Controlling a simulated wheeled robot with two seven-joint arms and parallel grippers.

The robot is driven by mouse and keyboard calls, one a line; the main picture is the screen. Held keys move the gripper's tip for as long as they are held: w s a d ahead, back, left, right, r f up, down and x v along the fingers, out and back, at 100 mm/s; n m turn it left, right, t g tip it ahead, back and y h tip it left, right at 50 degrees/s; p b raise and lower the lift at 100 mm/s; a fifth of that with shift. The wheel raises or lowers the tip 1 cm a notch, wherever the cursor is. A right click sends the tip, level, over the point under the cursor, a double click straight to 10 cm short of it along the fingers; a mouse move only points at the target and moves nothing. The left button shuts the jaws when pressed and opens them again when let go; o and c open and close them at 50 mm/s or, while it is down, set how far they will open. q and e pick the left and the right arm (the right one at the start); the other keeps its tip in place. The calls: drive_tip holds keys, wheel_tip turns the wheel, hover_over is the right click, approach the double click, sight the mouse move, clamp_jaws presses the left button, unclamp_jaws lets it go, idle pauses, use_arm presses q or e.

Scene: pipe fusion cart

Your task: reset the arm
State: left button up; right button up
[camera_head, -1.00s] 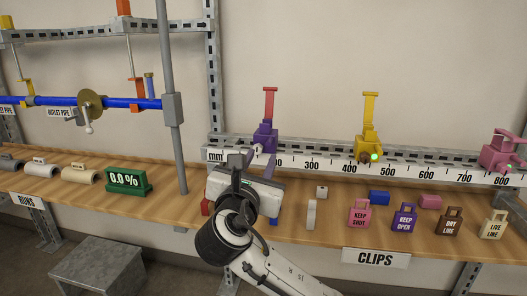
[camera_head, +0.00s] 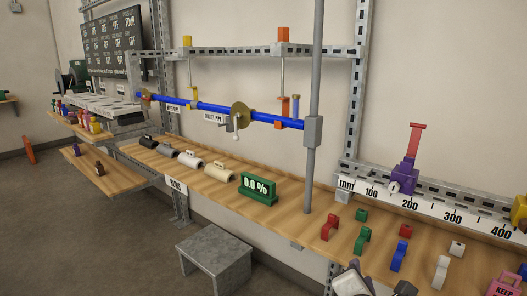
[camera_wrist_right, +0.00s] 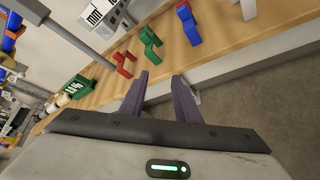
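My right gripper (camera_wrist_right: 160,97) shows in the right wrist view with its two dark fingers apart and nothing between them. It is off the front edge of the wooden bench, with the floor and bench edge beyond the fingers. My left gripper is not in the head view.
A metal stool (camera_head: 213,250) stands in front. Floor at left is clear.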

drive_tip(key=s+a+f+m+g+y+p, duration=0.2)
drive_tip(key=s+a+f+m+y, duration=0.25)
drive_tip(key=s+f, duration=0.5)
drive_tip(key=s+a+f+m+g+y+p, duration=0.1)
drive_tip(key=s+f+m, duration=0.3)
drive_tip(key=s+m, duration=0.3)
drive_tip(key=s+a+f+m+g+y+p, duration=0.1)
drive_tip(key=s+f+m+y+p, duration=0.1)
drive_tip(key=s+f+m, duration=0.3)
drive_tip(key=s+m, duration=0.3)
drive_tip(key=s, duration=0.2)
drive_tip(key=shift+s+a+f, duration=0.15)
drive_tip(key=shift+s+f, duration=0.1)
drive_tip(key=shift+s, duration=0.05)
drive_tip(key=shift+m, duration=0.25)
